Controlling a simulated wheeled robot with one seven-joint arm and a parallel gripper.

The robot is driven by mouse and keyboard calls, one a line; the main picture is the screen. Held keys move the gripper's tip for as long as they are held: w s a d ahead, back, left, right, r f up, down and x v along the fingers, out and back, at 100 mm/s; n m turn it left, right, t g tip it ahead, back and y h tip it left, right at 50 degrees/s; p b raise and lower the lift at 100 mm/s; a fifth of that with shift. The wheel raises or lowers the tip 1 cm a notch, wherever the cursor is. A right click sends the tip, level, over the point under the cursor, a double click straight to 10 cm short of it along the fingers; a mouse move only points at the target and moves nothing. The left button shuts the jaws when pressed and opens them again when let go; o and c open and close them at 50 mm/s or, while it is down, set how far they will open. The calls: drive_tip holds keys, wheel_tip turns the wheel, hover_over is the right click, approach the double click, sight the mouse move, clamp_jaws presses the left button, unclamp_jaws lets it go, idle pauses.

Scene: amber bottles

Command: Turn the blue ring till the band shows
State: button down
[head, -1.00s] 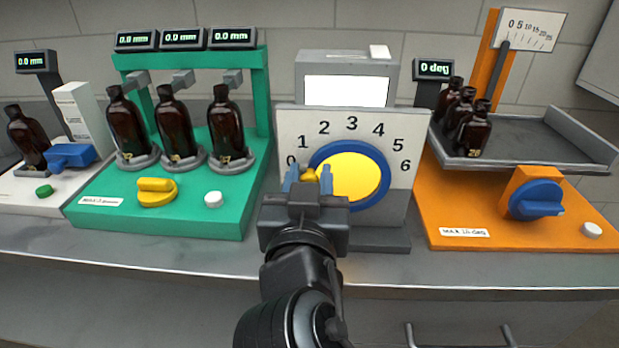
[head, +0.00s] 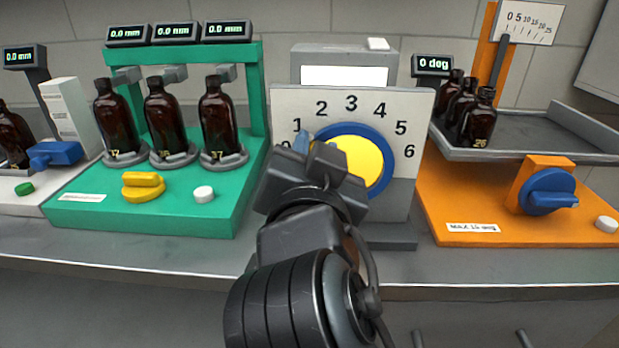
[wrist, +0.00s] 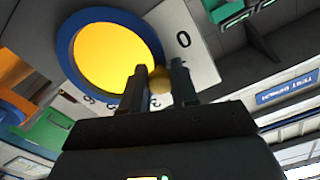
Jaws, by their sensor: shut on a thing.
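The blue ring (head: 388,172) surrounds a yellow disc (head: 366,158) on a pale panel (head: 418,110) numbered 0 to 6. In the wrist view the ring (wrist: 68,45) and disc (wrist: 105,55) show large. My gripper (wrist: 158,78) is shut on a small yellow knob (wrist: 160,80) at the ring's edge, near the 0. In the head view my gripper (head: 312,145) covers the ring's left side and hides the knob. It is tilted there. I see no band on the ring or disc; the ring's lower left is hidden.
A screen (head: 345,75) above the panel is blank white. A green stand (head: 240,185) with several amber bottles is on the left. An orange stand (head: 440,195) with a grey tray (head: 560,135) and bottles is on the right. The bench front edge (head: 500,285) is clear.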

drive_tip(key=shift+d+r, duration=0.1)
drive_tip(key=shift+r, duration=0.25)
drive_tip(key=c, duration=1)
unclamp_jaws()
drive_tip(key=shift+f, duration=0.1)
drive_tip(key=shift+o, duration=0.2)
drive_tip(key=s, duration=0.8)
drive_tip(key=shift+b, duration=0.35)
drive_tip(key=shift+w, duration=0.1)
